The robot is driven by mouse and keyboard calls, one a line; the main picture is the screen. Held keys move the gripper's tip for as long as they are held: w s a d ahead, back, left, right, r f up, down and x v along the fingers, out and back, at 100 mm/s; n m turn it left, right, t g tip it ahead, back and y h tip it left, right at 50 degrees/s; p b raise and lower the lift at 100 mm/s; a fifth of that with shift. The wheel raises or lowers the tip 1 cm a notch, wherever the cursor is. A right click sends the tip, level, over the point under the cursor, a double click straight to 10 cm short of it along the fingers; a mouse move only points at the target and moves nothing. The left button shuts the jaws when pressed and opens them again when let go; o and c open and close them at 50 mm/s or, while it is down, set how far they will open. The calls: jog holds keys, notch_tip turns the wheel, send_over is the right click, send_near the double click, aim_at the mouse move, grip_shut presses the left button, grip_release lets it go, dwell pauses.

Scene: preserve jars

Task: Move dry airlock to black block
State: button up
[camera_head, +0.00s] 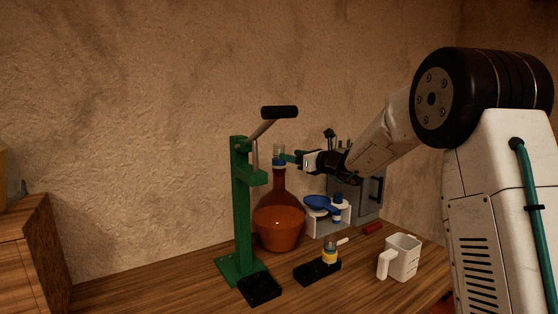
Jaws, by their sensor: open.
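A brown bottle (279,186) with a blue collar has a small clear piece (279,150) on its mouth, which looks like an airlock. A similar clear piece with a yellow band (330,254) stands upright on a black block (308,272). I cannot tell which of the two is dry. Another black block (261,289) lies at the foot of the green stand and looks empty. My gripper (291,158) is open, with green-tipped fingers pointing left close to the bottle's top. I cannot tell whether they touch it.
The tall green lever stand (243,210) rises just left of the bottle. An orange bowl (278,230) sits before the bottle. A white stand with a blue funnel-like piece (322,203), a grey box (370,194), a red-handled tool (371,229) and a white jug (403,257) are to the right.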

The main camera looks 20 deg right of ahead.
jog(key=x, duration=0.6)
jog(key=shift+s+a, duration=0.1)
jog(key=shift+a, duration=0.1)
jog(key=c, duration=1.1)
